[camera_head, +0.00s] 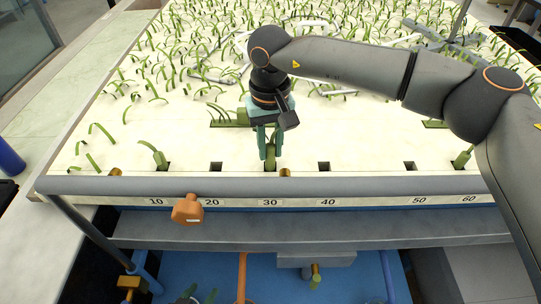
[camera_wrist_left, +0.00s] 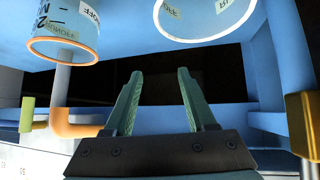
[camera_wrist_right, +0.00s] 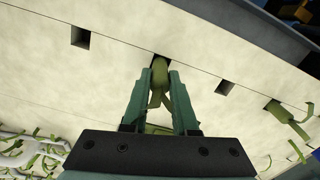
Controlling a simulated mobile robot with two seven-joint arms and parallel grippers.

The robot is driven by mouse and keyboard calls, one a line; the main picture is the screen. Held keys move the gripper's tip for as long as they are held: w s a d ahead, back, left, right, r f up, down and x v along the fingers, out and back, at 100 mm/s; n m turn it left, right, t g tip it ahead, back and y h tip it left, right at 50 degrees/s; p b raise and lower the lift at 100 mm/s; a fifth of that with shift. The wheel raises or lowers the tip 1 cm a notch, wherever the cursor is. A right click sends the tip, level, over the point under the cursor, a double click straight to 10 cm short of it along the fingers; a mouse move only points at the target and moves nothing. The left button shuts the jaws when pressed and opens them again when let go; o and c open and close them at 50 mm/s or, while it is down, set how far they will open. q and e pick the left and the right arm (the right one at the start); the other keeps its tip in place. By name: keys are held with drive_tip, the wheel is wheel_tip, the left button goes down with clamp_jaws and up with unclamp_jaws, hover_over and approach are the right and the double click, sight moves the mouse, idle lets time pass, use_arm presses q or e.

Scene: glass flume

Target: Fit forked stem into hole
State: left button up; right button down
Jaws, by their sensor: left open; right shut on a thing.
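My right gripper (camera_head: 270,150) is shut on a green forked stem (camera_wrist_right: 158,85) above the pale board, near the 30 mark. The stem's thick end is at a dark square hole (camera_wrist_right: 163,56), which it partly covers; I cannot tell how deep it sits. The fork's prongs show between the fingers in the right wrist view. Other square holes are empty, one near 20 (camera_head: 215,166) and one near 40 (camera_head: 323,166). My left gripper (camera_wrist_left: 155,85) is open and empty, low under the board's front edge; its tips show at the bottom of the head view (camera_head: 197,297).
Green stems stand in holes at the left (camera_head: 161,160) and right (camera_head: 460,160) of the front row. A grey rail (camera_head: 230,186) with a scale and an orange knob (camera_head: 187,209) run along the front. Curved green strips crowd the board behind. Blue structure and pipes surround my left gripper.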

sight(270, 145)
use_arm(q)
drive_tip(key=shift+f, duration=0.7)
use_arm(e)
drive_tip(key=shift+f, duration=1.1)
use_arm(q)
drive_tip(key=shift+b, duration=0.3)
use_arm(e)
drive_tip(key=shift+f, duration=0.25)
drive_tip(key=c, duration=0.7)
unclamp_jaws()
drive_tip(key=shift+r, duration=0.1)
use_arm(q)
drive_tip(key=shift+w, duration=0.1)
use_arm(e)
drive_tip(key=shift+r, duration=0.1)
drive_tip(key=shift+r+p, duration=0.3)
drive_tip(key=shift+r, duration=0.1)
wheel_tip(270, 145, up, 5)
drive_tip(key=shift+r+p, duration=0.1)
drive_tip(key=shift+p, duration=1.15)
use_arm(q)
drive_tip(key=shift+r+b, duration=0.3)
drive_tip(key=shift+r, duration=0.95)
use_arm(e)
drive_tip(key=shift+r, duration=3.05)
